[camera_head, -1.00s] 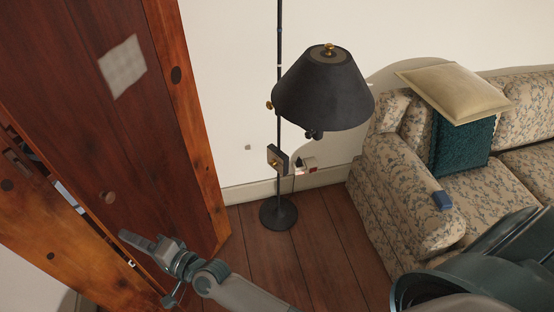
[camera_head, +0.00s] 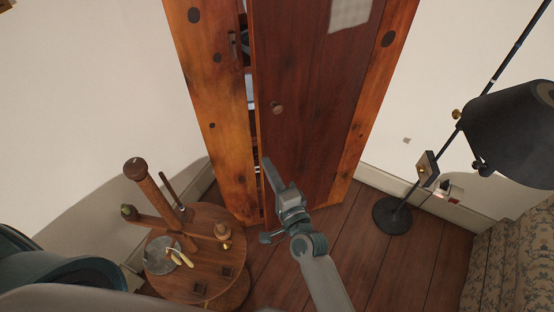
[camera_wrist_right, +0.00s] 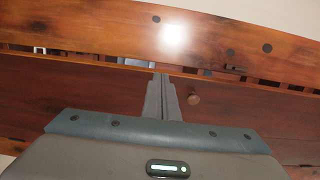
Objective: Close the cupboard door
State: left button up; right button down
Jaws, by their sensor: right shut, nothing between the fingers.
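The wooden cupboard (camera_head: 223,126) stands in the corner in the head view. Its dark red-brown door (camera_head: 310,90) is slightly ajar, with a narrow gap along its left edge where bits of the inside show. A round knob (camera_head: 277,108) sits near that edge, and it also shows in the right wrist view (camera_wrist_right: 193,99). My right gripper (camera_head: 267,160) is shut and empty, with its tips by the door's free edge, below the knob. In the wrist view its fingers (camera_wrist_right: 161,76) overlap the door near the gap; contact cannot be told. My left gripper is out of view.
A round wooden stand (camera_head: 205,225) with a post and small tools is left of the cupboard, near my right gripper. A black floor lamp (camera_head: 510,125) and a flowered sofa (camera_head: 510,260) are at the right.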

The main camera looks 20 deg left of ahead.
jog(key=s+a, duration=0.3)
jog(key=s, duration=0.2)
jog(key=shift+s+p, duration=0.2)
jog(key=shift+p, duration=0.25)
jog(key=shift+r, duration=0.1)
